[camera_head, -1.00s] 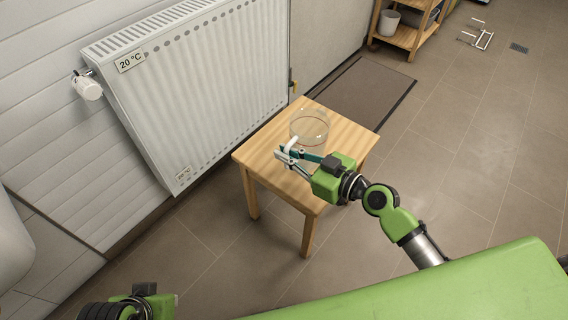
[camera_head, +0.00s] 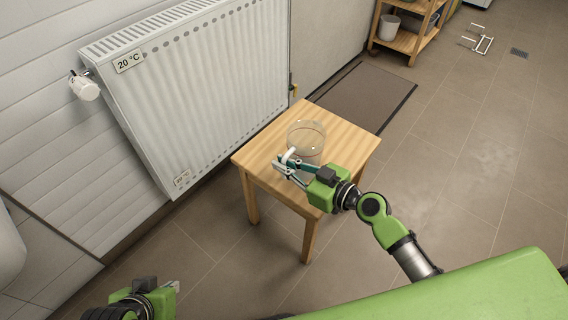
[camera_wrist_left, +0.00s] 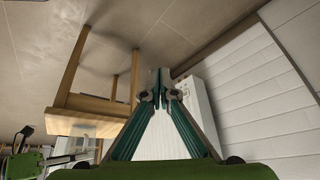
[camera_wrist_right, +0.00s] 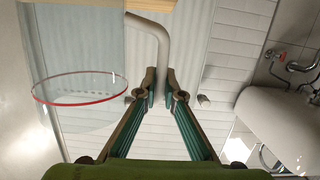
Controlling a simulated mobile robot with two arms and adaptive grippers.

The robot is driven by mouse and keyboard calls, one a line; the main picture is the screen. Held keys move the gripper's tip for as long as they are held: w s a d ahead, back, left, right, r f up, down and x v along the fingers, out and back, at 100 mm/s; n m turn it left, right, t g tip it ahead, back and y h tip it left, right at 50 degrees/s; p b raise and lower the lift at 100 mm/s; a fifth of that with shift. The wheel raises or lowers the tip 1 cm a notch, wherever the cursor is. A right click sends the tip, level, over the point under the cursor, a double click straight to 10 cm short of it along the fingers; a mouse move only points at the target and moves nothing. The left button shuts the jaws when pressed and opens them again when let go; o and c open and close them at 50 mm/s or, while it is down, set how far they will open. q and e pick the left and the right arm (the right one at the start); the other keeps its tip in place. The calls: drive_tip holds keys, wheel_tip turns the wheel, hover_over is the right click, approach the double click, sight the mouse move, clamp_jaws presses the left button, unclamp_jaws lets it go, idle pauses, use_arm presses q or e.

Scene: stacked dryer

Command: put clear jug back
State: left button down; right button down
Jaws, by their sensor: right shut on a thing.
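The clear jug (camera_head: 307,134) is see-through and appears over the small wooden table (camera_head: 352,138) in the head view. I cannot tell whether its base touches the tabletop. My right gripper (camera_head: 281,165) is shut on the jug's pale handle. In the right wrist view, the handle (camera_wrist_right: 150,35) runs down between the fingertips (camera_wrist_right: 160,80), and the jug (camera_wrist_right: 80,55) with a red ring hangs to the left. My left gripper (camera_head: 172,287) is low at the left, away from the table, empty. Its fingertips (camera_wrist_left: 160,75) are together in the left wrist view.
A white radiator (camera_head: 195,90) stands on the wall left of the table. A dark mat (camera_head: 365,95) lies behind it. A wooden shelf (camera_head: 405,40) with a white bucket (camera_head: 389,26) stands farther back. The floor to the right is open.

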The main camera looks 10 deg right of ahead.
use_arm(q)
drive_tip(key=shift+w+d+r+t, duration=0.2)
drive_tip(key=shift+w+t, duration=0.1)
drive_tip(key=shift+w, duration=0.25)
use_arm(e)
drive_tip(key=c, duration=2.2)
unclamp_jaws()
drive_tip(key=shift+o, duration=0.2)
use_arm(q)
drive_tip(key=shift+s, duration=0.1)
